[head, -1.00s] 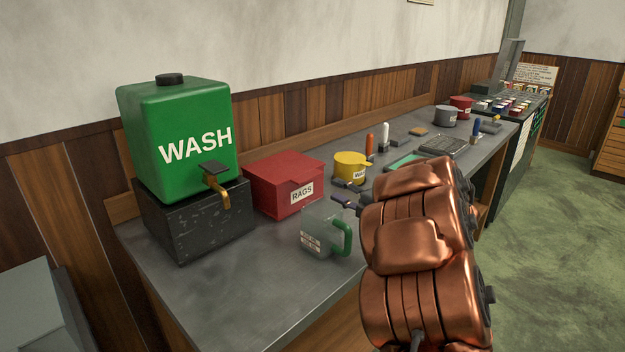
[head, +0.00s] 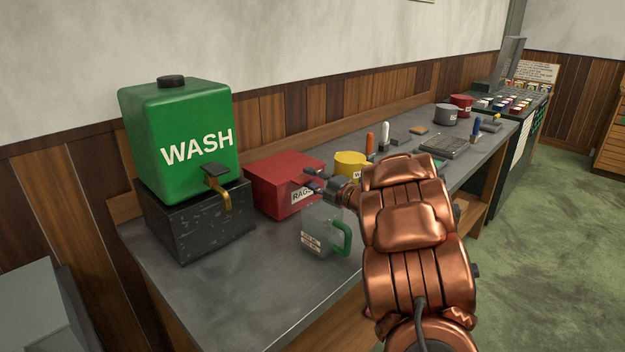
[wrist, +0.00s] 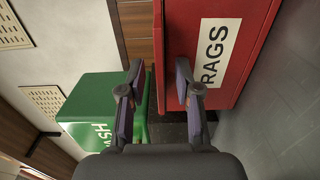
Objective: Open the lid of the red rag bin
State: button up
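The red rag bin (head: 272,190) stands on the bench between the green wash tank and the yellow pot, with its lid down. In the wrist view the bin (wrist: 180,40) fills the upper right, turned on its side, with its RAGS label (wrist: 213,55). My gripper (head: 308,179) is in front of the bin's right front corner, partly over the label.
A clear jug with a green handle (head: 325,232) stands just below my gripper. The green WASH tank (head: 180,140) sits on a dark block (head: 200,225) to the left. A yellow pot (head: 350,160) is partly hidden behind my arm. The bench's front left (head: 225,290) is clear.

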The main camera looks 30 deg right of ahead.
grip_shut()
dwell(0.6)
